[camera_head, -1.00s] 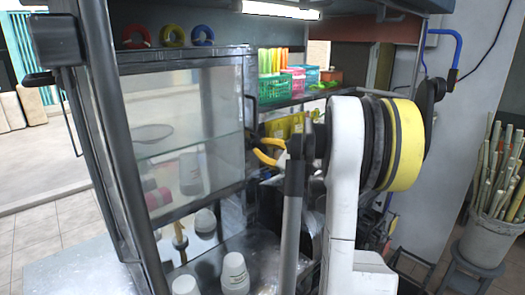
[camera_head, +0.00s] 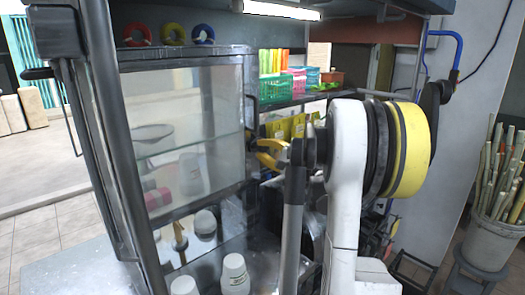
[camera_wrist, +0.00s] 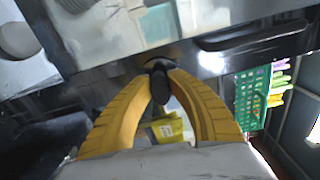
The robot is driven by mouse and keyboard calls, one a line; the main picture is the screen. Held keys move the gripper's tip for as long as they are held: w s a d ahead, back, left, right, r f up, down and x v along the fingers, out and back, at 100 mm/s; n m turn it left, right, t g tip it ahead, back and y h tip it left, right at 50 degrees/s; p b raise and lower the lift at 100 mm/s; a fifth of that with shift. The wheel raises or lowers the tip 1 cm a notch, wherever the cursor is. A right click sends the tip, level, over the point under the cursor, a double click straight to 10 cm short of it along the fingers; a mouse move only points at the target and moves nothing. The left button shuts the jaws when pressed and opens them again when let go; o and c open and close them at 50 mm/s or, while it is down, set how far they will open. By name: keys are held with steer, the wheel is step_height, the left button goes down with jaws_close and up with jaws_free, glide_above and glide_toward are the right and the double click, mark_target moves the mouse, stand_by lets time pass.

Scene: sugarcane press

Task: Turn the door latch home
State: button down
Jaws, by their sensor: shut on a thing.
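The glass cabinet door (camera_head: 190,120) stands upright in a dark frame left of my arm in the head view. The dark door latch (camera_wrist: 161,85) sits on the door's dark frame in the wrist view, with its rounded lever between my fingertips. My gripper (camera_wrist: 159,80) has yellow fingers that are shut on the latch from both sides. In the head view my gripper (camera_head: 262,153) is at the right edge of the door, partly behind my arm. The latch is too small and hidden there to make out its angle.
A long black handle (camera_wrist: 255,35) is on the frame beside the latch. A green basket (camera_head: 273,89) stands on a shelf behind my gripper. A bucket of cane (camera_head: 490,240) is at the far right.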

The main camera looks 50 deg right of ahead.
steer(key=shift+n, duration=0.7)
steer(key=c, duration=1.2)
jaws_free()
steer(key=shift+c, duration=0.2)
steer(key=s+a, duration=0.1)
steer(key=s, duration=1.1)
steer(key=shift+a, duration=0.2)
steer(key=shift+w, duration=0.1)
